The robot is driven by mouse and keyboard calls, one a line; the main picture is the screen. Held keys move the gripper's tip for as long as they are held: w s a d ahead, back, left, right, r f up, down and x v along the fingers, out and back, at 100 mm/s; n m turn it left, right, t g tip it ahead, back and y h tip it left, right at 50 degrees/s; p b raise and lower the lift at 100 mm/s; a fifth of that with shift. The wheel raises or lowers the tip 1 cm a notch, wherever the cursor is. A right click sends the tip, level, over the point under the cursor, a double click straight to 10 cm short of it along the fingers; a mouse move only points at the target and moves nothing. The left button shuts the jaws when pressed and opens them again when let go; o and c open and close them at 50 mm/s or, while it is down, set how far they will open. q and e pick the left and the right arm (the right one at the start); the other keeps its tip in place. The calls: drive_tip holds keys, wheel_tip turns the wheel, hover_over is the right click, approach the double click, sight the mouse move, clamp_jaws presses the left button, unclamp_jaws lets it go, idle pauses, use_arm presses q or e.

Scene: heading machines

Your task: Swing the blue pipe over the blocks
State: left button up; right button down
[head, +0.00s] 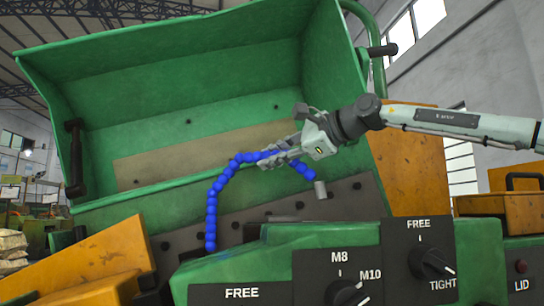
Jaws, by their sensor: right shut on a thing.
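The blue segmented pipe (214,201) rises from the machine bed and arches over to the right. My right gripper (270,160) comes in from the right and is shut on the pipe along its upper part. The pipe's free end bends down past the gripper to a grey nozzle (320,189). Dark blocks (283,214) lie low in the machine, under and beside the pipe; their exact shapes are hard to tell. My left gripper is not in view.
The green hood (190,75) stands open behind the pipe. A green control housing with a FREE/TIGHT knob (426,259) and an M8/M10 knob (345,293) fills the front. Orange panels (85,270) flank the machine. A dark handle (75,158) is on the hood's left side.

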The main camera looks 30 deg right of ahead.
drive_tip(key=shift+a+f, duration=0.15)
drive_tip(key=shift+f, duration=0.05)
drive_tip(key=c, duration=1.4)
unclamp_jaws()
drive_tip(key=shift+s, duration=0.1)
drive_tip(key=shift+o, duration=0.2)
drive_tip(key=shift+r, duration=0.15)
drive_tip(key=v, duration=1.2)
